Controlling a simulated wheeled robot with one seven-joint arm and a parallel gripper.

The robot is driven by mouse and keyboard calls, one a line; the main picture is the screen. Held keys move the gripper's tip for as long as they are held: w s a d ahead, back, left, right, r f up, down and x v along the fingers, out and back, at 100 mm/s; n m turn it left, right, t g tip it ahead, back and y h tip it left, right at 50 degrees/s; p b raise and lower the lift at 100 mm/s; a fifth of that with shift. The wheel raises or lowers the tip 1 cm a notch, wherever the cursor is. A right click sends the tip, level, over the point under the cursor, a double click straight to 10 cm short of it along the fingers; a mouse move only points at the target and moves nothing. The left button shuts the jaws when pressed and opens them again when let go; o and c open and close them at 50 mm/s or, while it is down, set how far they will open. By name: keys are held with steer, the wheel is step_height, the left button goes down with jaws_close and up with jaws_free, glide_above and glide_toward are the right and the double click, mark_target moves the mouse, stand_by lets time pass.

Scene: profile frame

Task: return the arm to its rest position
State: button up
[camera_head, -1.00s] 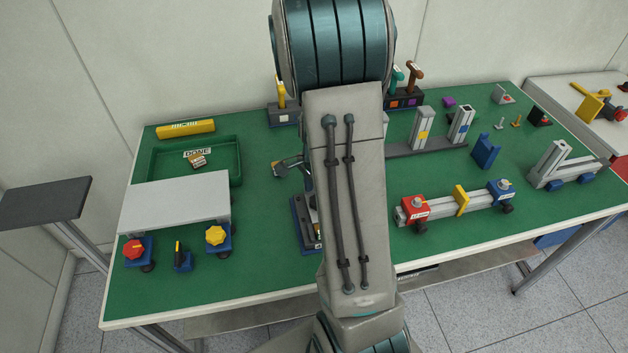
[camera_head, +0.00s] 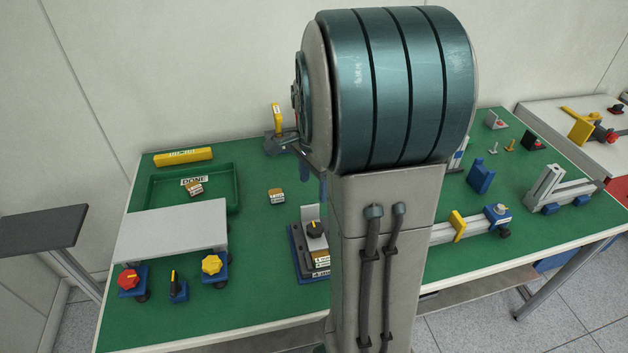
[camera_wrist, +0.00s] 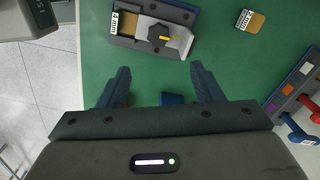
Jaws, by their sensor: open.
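My gripper (camera_wrist: 160,88) shows in the wrist view with two dark blue fingers spread wide and nothing held between them. It points down over the green bench top. In the head view my large teal joint and pale arm link stand upright in front of the bench and hide most of the gripper. A small tan block with a white label (camera_head: 276,195) lies loose on the bench, left of my arm; it also shows in the wrist view (camera_wrist: 250,20), apart from the fingers.
A fixture with a black knob (camera_head: 316,229) stands close left of my arm, and beyond the fingertips in the wrist view (camera_wrist: 125,24). A green tray (camera_head: 236,190) and grey raised plate (camera_head: 170,230) are farther left. A clamp rail (camera_head: 455,231) lies to the right.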

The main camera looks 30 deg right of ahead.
steer(key=shift+a, duration=0.1)
stand_by(0.3)
steer(key=s+a+r+n+t, duration=0.3)
steer(key=s+a+r+n, duration=0.1)
steer(key=s+a+n, duration=0.9)
steer(key=n, duration=0.4)
steer(key=shift+a+r, duration=0.1)
steer(key=shift+r, duration=0.05)
stand_by(0.8)
